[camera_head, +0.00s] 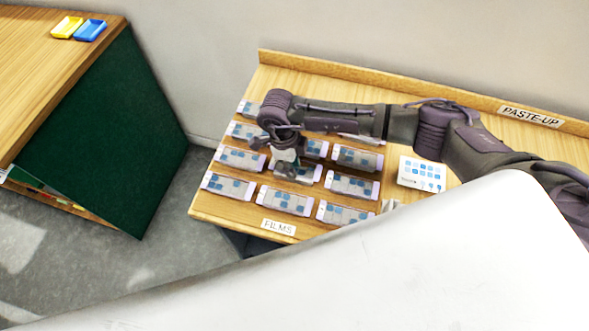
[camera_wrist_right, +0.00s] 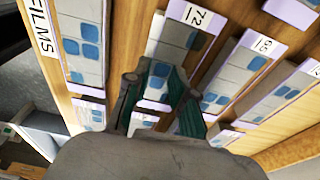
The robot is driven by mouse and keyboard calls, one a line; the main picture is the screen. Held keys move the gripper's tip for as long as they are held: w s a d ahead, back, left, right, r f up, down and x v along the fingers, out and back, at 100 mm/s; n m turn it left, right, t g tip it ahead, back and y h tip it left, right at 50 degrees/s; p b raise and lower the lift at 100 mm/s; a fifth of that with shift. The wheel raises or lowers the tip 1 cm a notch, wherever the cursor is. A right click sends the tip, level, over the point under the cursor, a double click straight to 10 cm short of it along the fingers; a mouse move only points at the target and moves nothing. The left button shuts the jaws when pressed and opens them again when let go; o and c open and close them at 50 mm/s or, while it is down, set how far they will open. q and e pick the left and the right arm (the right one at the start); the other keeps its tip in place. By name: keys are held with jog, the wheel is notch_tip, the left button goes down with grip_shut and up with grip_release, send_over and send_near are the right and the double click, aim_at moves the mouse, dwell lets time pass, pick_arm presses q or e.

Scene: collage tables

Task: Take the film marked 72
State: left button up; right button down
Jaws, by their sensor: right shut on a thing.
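The film marked 72 (camera_wrist_right: 172,52) is a grey strip with blue squares and a pale lilac end bearing the number, seen in the right wrist view. My right gripper (camera_wrist_right: 160,98) is shut on this film, with its fingers at the film's sides. In the head view my right gripper (camera_head: 286,160) points down over the rows of films and hides part of the film under it. I cannot tell whether the film is lifted off the table. My left gripper is not in view.
A FILMS label (camera_head: 278,227) is at the front edge. A white card (camera_head: 421,174) with blue squares lies to the right. Yellow (camera_head: 67,27) and blue (camera_head: 90,31) trays sit on another table.

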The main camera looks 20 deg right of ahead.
jog(key=shift+d, duration=0.1)
dwell(0.5)
jog(key=shift+r, duration=0.2)
jog(key=r+b, duration=0.1)
jog(key=d+r+b, duration=0.1)
jog(key=r, duration=0.1)
jog(key=shift+s+r, duration=0.2)
jog(key=shift+r, duration=0.1)
jog(key=s+d+r+b, duration=0.3)
jog(key=s+d+r, duration=0.3)
jog(key=d, duration=0.2)
jog(key=shift+s+d+r, duration=0.2)
jog(key=shift+d+r, duration=0.05)
jog(key=shift+r, duration=0.15)
jog(key=shift+c, duration=1.9)
grip_release()
